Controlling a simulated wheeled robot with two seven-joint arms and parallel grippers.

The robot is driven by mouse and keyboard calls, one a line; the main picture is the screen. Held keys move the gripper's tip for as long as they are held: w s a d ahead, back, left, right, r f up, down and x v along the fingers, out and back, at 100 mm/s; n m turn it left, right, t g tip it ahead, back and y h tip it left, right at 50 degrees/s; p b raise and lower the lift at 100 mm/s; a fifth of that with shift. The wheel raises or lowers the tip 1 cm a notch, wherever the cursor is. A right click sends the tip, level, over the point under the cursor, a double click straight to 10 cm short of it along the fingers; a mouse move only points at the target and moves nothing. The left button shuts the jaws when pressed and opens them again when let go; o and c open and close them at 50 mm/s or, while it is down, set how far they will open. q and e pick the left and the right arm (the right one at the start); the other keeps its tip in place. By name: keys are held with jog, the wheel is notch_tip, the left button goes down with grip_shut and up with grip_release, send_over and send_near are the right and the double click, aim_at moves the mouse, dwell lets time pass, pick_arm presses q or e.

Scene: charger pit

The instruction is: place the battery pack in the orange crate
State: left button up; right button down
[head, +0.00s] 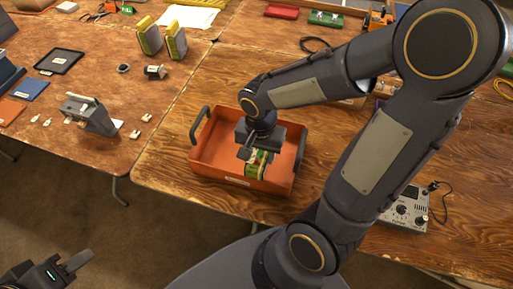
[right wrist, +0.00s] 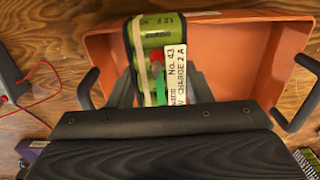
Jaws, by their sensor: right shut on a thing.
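The orange crate (head: 205,155) stands on the wooden table with dark handles at its two ends. My right gripper (head: 254,157) points down over the crate. It is shut on the battery pack (head: 263,165), green cells with a pale band and a white label. The right wrist view also shows the pack (right wrist: 160,40) between the fingers of the right gripper (right wrist: 160,92), with the orange crate (right wrist: 240,50) behind it. The pack is within the crate's outline; whether it touches the crate floor is unclear. My left gripper (head: 72,264) is low at the left, away from the table.
Two yellow-and-grey packs (head: 161,38) stand on the left table. A grey device (head: 90,115) stands nearer its front edge. A meter box with knobs (head: 405,208) lies right of the crate, partly behind my right arm. Bare wood lies left of the crate.

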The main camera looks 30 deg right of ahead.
jog(key=w+d+f, duration=0.1)
jog(key=w+f, duration=0.1)
jog(key=w+d+f, duration=0.1)
jog(key=w+f, duration=0.1)
jog(key=w+d+f, duration=0.1)
jog(key=w+f, duration=0.1)
jog(key=shift+w+d+f, duration=0.2)
jog(key=shift+d+f, duration=0.2)
jog(key=shift+w+f, duration=0.1)
jog(key=shift+f, duration=1.6)
jog(key=shift+f, duration=0.15)
jog(key=c, duration=0.7)
grip_release()
